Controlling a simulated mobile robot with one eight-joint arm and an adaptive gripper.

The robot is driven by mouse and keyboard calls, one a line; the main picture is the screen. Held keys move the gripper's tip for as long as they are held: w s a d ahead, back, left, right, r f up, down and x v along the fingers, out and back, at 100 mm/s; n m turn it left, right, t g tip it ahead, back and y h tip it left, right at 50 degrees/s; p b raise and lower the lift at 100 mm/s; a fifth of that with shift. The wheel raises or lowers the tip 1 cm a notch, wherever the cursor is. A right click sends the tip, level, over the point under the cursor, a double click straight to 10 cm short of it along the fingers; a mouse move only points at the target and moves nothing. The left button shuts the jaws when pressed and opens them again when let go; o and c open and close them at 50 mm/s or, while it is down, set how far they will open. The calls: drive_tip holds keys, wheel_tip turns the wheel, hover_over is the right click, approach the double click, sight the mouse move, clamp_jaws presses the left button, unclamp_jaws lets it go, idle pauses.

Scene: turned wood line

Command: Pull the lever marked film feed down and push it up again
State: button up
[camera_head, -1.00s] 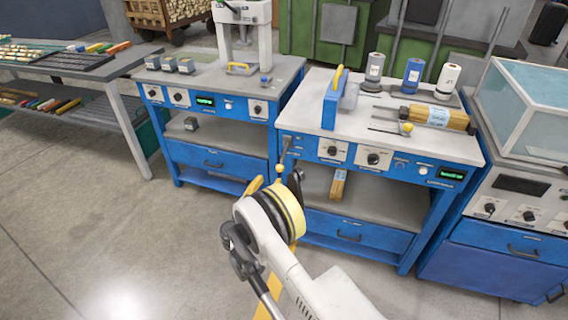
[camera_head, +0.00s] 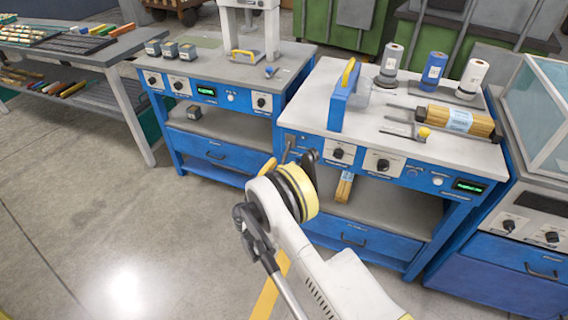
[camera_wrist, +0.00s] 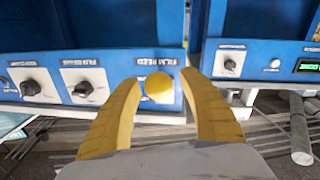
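The film feed lever has a round yellow knob (camera_wrist: 159,87), seen in the wrist view below a dark label strip on the blue panel. In the head view the lever's dark stem (camera_head: 289,147) shows at the left end of the bench front; its knob is hidden behind my gripper. My gripper's two yellow fingers (camera_wrist: 160,80) are open, one on each side of the knob. Gaps seem to show between the knob and both fingers; the depth is hard to judge. In the head view my gripper (camera_head: 272,163) is just in front of the lever, mostly hidden by my wrist.
The blue bench (camera_head: 455,153) carries a blue block-like device (camera_head: 342,100) with a yellow handle, several spools and a wrapped wood bundle (camera_head: 455,119). Rotary knobs (camera_head: 383,164) sit beside the lever. A second bench (camera_head: 215,145) stands to the left. The floor in front is clear.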

sight(286, 156)
clamp_jaws()
drive_tip(key=r+g+p, duration=0.1)
drive_tip(key=p, duration=0.1)
drive_tip(key=s+r+g+y+p, duration=0.1)
drive_tip(key=r+g+p, duration=0.1)
drive_tip(key=shift+s+a+r+y, duration=0.1)
drive_tip(key=shift+a+r+y, duration=0.1)
drive_tip(key=shift+r+y, duration=0.1)
wheel_tip(286, 156, up, 2)
drive_tip(key=g+p, duration=0.1)
drive_tip(key=g+y+p, duration=0.1)
drive_tip(key=p, duration=0.1)
drive_tip(key=shift+r+n+g, duration=0.2)
drive_tip(key=shift+n+g, duration=0.1)
drive_tip(key=shift+g, duration=0.1)
drive_tip(key=r+g, duration=0.1)
drive_tip(key=r+g+y+p, duration=0.1)
drive_tip(key=r+g+p, duration=0.1)
drive_tip(key=g, duration=0.1)
drive_tip(key=shift+w+d+r+y, duration=0.1)
drive_tip(key=shift+w+y, duration=0.2)
drive_tip(key=shift+w+r+p, duration=0.3)
drive_tip(key=shift+r+p, duration=0.1)
drive_tip(key=shift+r, duration=0.05)
unclamp_jaws()
drive_tip(key=shift+r, duration=0.1)
